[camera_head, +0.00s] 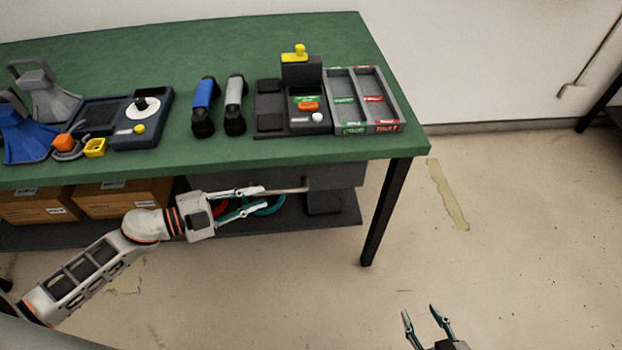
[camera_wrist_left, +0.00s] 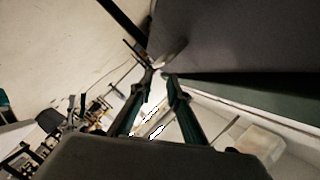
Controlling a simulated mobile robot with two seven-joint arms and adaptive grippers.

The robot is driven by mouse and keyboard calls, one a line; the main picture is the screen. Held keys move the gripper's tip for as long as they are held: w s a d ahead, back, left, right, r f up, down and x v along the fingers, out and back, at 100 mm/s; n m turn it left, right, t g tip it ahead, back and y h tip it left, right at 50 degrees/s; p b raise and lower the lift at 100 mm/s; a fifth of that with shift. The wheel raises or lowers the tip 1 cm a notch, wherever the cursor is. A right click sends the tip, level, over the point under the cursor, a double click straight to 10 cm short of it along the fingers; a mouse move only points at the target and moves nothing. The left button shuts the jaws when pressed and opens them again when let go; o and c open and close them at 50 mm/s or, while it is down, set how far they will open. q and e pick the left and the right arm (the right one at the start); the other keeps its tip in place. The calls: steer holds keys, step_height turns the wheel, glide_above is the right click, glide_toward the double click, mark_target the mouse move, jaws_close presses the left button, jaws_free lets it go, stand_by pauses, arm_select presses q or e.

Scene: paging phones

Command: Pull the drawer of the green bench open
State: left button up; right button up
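The green bench (camera_head: 300,40) fills the upper left of the head view. A dark grey drawer (camera_head: 340,176) hangs under its top near the right end, and a thin, light handle (camera_head: 292,189) sticks out along its front. The drawer looks closed. My left gripper (camera_head: 263,197) is at the handle's left end, its fingers apart; contact with the handle cannot be told. In the left wrist view the handle (camera_wrist_left: 172,54) lies just beyond my left fingertips (camera_wrist_left: 159,75). My right gripper (camera_head: 421,311) is open and empty, low over the floor, far from the drawer.
Cardboard boxes (camera_head: 122,198) sit on the lower shelf (camera_head: 340,214). A black bench leg (camera_head: 385,212) stands right of the drawer; floor is clear in front.

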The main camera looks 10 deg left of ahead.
mark_target(277, 193)
arm_select(q)
steer(key=shift+w+f+m+g, duration=0.3)
steer(key=shift+f+m, duration=0.05)
steer(key=shift+m, duration=0.05)
steer(key=shift+w+d, duration=0.2)
steer(key=shift+d, duration=0.05)
steer(key=shift+x, duration=3.6)
steer(key=shift+s, duration=0.15)
jaws_close()
